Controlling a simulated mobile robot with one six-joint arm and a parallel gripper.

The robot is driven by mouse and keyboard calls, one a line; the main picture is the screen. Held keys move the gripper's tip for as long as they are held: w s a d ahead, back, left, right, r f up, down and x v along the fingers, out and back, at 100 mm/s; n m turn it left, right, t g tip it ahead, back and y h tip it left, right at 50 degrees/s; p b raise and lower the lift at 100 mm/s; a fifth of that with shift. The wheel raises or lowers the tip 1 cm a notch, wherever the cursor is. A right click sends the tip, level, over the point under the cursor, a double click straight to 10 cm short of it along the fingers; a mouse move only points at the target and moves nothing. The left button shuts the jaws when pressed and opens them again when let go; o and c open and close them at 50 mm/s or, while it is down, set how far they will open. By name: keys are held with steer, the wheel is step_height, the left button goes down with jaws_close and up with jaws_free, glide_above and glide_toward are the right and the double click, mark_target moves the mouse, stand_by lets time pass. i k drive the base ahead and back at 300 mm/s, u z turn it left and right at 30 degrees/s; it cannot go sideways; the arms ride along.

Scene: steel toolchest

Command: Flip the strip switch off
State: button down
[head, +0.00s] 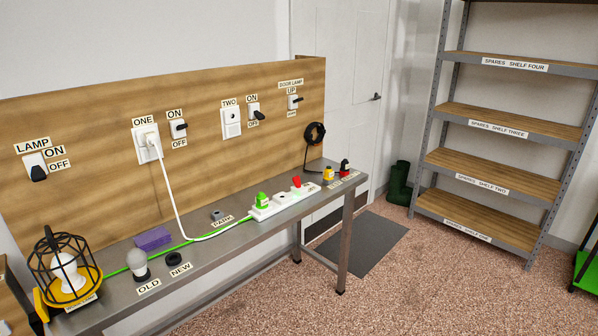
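A white power strip (282,199) lies on the steel bench top towards its right half. A red switch (297,182) stands up from the strip near its right part; whether it is on or off is too small to tell. A green plug (262,200) sits in the strip's left end, with a green cord running left along the bench. A white cord runs from a plug at the socket labelled ONE (147,140) down towards the strip's left end. My gripper is not in view.
The bench (215,238) also bears a caged lamp (68,270), a bulb (138,262), a purple block (153,238) and yellow and red plugs at right. A wooden panel (90,120) with switches stands behind.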

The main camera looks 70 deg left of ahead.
mark_target(297, 179)
steer(key=u, duration=0.05)
steer(key=i, duration=1)
steer(key=z, duration=1.05)
steer(key=k, duration=0.1)
steer(key=u, duration=2.75)
steer(key=k, duration=0.2)
steer(key=u, duration=2.1)
